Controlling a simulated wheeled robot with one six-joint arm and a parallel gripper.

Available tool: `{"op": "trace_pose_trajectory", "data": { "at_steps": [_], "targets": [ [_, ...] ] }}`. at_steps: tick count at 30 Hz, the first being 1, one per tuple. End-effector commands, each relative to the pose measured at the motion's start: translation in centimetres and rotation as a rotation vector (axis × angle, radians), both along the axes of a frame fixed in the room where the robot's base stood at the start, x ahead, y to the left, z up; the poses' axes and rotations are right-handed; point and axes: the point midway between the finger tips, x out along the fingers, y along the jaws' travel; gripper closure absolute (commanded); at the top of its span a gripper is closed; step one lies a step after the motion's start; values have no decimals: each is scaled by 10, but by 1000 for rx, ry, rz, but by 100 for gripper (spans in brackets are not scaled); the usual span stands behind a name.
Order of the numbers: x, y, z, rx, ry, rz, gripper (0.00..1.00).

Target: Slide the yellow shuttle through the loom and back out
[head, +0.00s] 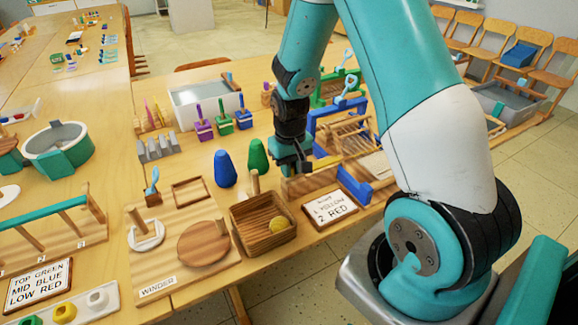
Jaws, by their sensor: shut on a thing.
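The loom (318,132) has a blue frame and stands on a wooden base near the table's right edge, with threads across it. My gripper (292,168) is at the loom's left side, low and pointing down, and is shut. A small yellow-tan piece (325,162) shows just right of the fingers, toward the loom; it looks like the yellow shuttle, mostly hidden by the gripper. How far it reaches into the loom cannot be told. A framed card (330,208) in front of the loom reads "1. YELLOW 2. RED".
A blue cone (225,169) and a green cone (258,155) stand left of my gripper. Further left are a winder board (187,275) and a grey rack (165,148). A white tub (190,113) stands behind.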

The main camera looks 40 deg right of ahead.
Motion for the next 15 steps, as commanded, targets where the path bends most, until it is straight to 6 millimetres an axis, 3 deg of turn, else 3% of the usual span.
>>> {"op": "trace_pose_trajectory", "data": {
  "at_steps": [2,3,5,15],
  "targets": [
    [2,5,1,11,-4,7,100],
    [2,5,1,11,-4,7,74],
    [2,5,1,10,-4,7,60],
    [1,2,3,8,-3,3,57]
  ]
}}
